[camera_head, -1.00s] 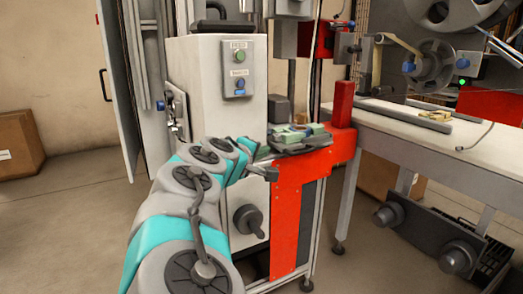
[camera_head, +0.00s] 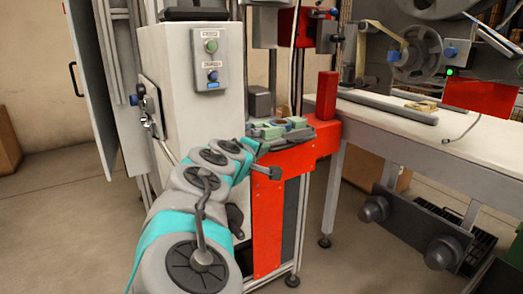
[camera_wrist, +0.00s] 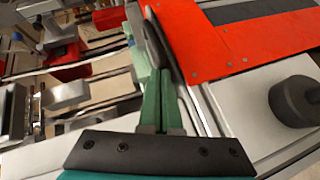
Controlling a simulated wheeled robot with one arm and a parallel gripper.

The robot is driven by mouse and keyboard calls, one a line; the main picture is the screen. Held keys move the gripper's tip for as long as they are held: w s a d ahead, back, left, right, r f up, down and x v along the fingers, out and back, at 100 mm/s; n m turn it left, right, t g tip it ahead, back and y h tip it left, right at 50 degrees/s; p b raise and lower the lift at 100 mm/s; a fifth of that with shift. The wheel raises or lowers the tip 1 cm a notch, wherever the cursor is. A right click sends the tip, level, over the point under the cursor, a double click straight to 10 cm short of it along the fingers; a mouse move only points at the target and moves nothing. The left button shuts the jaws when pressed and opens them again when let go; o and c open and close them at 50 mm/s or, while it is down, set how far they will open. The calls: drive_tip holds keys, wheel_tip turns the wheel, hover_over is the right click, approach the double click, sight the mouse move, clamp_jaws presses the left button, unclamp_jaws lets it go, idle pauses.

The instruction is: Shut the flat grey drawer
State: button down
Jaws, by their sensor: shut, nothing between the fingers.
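The flat grey drawer (camera_head: 291,143) looks like the thin dark tray on top of the red machine front, with green blocks on it. It sticks out a little toward my arm; how far it is out is hard to tell. Its dark edge also shows in the wrist view (camera_wrist: 168,42). My gripper (camera_head: 250,145) is at the drawer's left end in the head view. Its green fingers (camera_wrist: 166,78) are together and empty, with tips close to the drawer's edge. I cannot tell whether they touch it.
The white cabinet with buttons (camera_head: 212,62) stands left of the drawer. A red post (camera_head: 326,96) rises behind it. A white table (camera_head: 455,137) with reels is at the right. A dark round knob (camera_wrist: 296,102) is at the right of the wrist view.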

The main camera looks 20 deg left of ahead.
drive_tip(key=w+d+p, duration=0.1)
drive_tip(key=w+d, duration=1.3)
drive_tip(key=w, duration=0.3)
drive_tip(key=shift+d+p, duration=0.35)
